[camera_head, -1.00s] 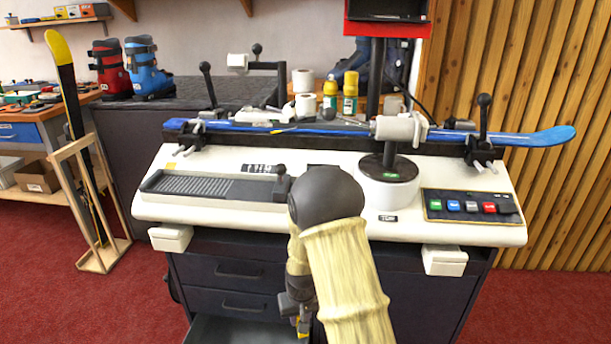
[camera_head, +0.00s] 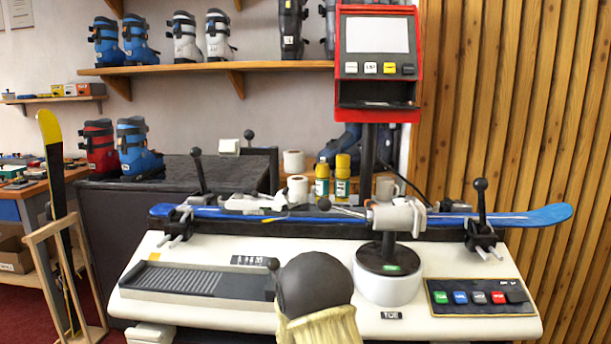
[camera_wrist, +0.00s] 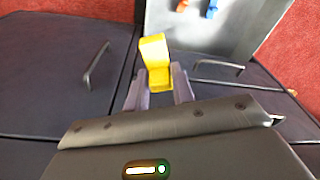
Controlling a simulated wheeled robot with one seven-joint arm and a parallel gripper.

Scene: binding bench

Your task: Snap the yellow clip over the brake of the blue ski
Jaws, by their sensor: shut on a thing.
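The yellow clip (camera_wrist: 155,58) is between the two fingers of my gripper (camera_wrist: 158,88) in the wrist view, and the gripper is shut on it. The blue ski (camera_head: 530,215) lies lengthwise across the binding bench, held in black clamps near both ends. My gripper is below the lower edge of the head view, and only part of my arm shows there, in front of the bench.
Black lever clamps (camera_head: 482,225) rise at the bench's right, with a white cylinder post (camera_head: 390,270) left of them. A button panel (camera_head: 480,297) sits front right.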

